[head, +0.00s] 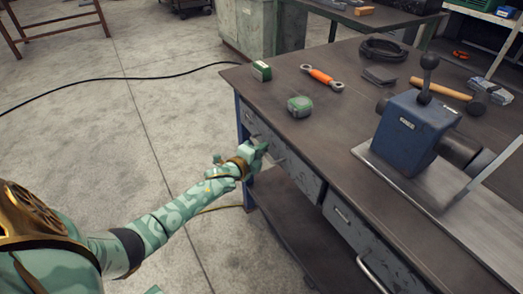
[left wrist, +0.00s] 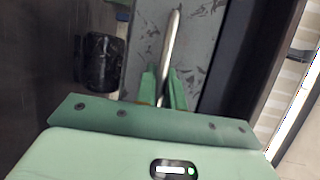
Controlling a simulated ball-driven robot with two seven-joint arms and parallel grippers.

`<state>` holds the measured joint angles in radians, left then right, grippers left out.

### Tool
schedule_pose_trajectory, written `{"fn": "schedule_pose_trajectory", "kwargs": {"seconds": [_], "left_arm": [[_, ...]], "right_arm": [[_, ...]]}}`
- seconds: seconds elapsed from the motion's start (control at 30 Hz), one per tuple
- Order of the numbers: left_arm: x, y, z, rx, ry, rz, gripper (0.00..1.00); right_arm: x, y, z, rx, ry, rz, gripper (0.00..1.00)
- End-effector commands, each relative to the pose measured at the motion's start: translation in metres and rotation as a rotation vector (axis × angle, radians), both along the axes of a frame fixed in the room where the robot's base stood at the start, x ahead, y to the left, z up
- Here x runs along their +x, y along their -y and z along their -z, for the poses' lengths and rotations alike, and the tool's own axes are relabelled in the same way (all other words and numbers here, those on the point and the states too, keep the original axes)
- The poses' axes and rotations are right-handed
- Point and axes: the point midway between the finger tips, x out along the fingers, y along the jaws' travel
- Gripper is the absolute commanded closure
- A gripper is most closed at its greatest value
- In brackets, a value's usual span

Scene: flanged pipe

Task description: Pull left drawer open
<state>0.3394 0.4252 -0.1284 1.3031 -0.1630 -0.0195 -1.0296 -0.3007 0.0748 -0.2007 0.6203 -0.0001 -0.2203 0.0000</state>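The workbench's left drawer (head: 300,172) is a scuffed grey front under the dark top, and it looks closed. My left gripper (head: 262,150) is at this drawer's front, near its left end. In the left wrist view, the drawer's pale metal bar handle (left wrist: 170,40) runs between the two green fingers of my left gripper (left wrist: 163,90). The fingers sit close on both sides of the bar, shut on it. In the head view the gripper hides part of the handle. My right gripper is not in view.
A second drawer (head: 352,225) is to the right. On the bench top (head: 310,120) are a green tape measure (head: 300,106), a small green box (head: 261,71), an orange-handled tool (head: 322,77), a hammer (head: 442,88) and a blue vise (head: 412,130).

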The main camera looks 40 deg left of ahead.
Motion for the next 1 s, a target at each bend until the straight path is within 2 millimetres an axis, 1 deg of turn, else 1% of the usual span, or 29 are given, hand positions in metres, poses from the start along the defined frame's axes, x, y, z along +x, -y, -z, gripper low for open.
{"fn": "schedule_pose_trajectory", "kwargs": {"seconds": [0.17,0.27,0.37,0.47,0.57,0.67,0.7,1.0], "left_arm": [[-0.002,-0.001,0.000,0.000,-0.001,0.000,1.00],[-0.008,-0.003,-0.001,0.000,-0.001,0.000,1.00],[-0.021,-0.009,-0.002,0.002,-0.002,-0.001,1.00],[-0.042,-0.017,-0.003,0.003,-0.003,-0.001,1.00],[-0.069,-0.028,-0.005,0.003,-0.004,-0.002,1.00],[-0.101,-0.041,-0.004,0.001,-0.005,-0.002,1.00],[-0.114,-0.047,-0.004,0.002,-0.005,-0.003,1.00],[-0.213,-0.088,-0.001,0.001,-0.005,-0.003,1.00]], "right_arm": [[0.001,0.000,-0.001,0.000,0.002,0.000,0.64],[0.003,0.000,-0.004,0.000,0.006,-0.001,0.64],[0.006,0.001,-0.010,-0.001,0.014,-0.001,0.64],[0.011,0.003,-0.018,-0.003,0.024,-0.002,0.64],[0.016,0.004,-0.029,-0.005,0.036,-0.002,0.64],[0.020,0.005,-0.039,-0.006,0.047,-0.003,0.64],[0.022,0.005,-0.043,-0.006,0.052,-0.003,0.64],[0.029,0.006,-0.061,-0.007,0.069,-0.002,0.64]]}}
